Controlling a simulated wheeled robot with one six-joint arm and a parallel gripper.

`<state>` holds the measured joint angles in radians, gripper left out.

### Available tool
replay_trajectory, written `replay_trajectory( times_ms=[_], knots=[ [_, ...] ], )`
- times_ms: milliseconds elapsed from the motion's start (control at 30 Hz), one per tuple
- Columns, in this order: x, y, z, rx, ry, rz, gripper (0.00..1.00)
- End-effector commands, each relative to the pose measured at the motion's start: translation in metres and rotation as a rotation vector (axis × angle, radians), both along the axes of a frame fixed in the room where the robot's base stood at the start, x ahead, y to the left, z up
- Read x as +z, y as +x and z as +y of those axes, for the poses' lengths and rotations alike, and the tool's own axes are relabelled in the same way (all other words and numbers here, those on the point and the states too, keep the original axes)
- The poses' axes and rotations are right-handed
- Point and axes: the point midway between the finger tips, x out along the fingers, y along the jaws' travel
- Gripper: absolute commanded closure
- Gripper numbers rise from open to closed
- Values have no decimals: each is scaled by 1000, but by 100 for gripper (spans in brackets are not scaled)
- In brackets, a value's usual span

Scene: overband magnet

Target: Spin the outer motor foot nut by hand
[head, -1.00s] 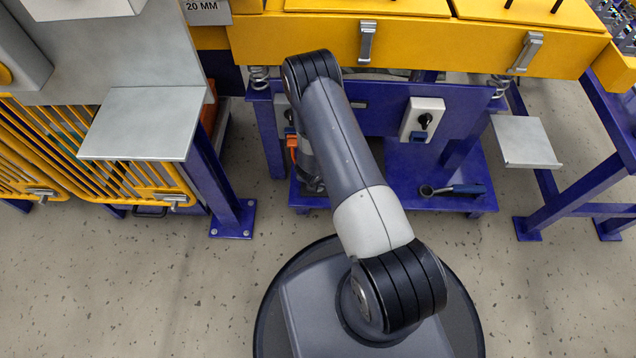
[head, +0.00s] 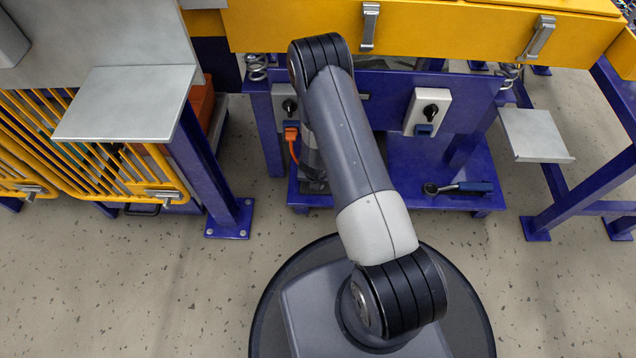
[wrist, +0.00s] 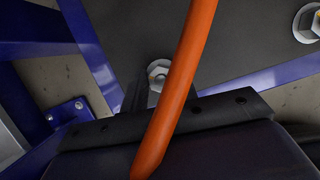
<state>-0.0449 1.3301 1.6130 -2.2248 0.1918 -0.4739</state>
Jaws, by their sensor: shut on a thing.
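In the wrist view a hex nut (wrist: 154,73) on a washer sits at the edge of a dark grey plate, partly hidden by an orange cable. My gripper (wrist: 157,88) reaches up to this nut with its dark fingers and is shut on it. The cable covers part of the right finger. A second hex nut (wrist: 308,22) on a washer shows at the upper right, apart from my gripper. In the head view my arm hides the gripper and the nuts.
The orange cable (wrist: 178,85) passes close in front of my gripper. In the head view a switch box (head: 428,112) is on the blue frame, and a ratchet (head: 458,187) lies on the blue base. Yellow guard bars (head: 90,150) stand at left. The speckled floor in front is clear.

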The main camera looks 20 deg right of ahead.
Motion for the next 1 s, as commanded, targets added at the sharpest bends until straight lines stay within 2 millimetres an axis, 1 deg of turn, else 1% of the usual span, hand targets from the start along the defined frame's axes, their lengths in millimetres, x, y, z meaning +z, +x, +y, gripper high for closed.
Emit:
replay_trajectory(
  times_ms=[33, 167, 400, 600, 967, 1000],
  knots=[
    [-2, 1, 0, 10, 0, -2, 100],
    [-2, 1, 0, 35, 0, -2, 100],
    [0, 1, 0, 153, -2, -3, 100],
    [1, 1, 0, 221, -1, -2, 100],
    [1, 1, 0, 242, -1, -2, 100],
    [1, 1, 0, 242, -1, -2, 70]
  ],
)
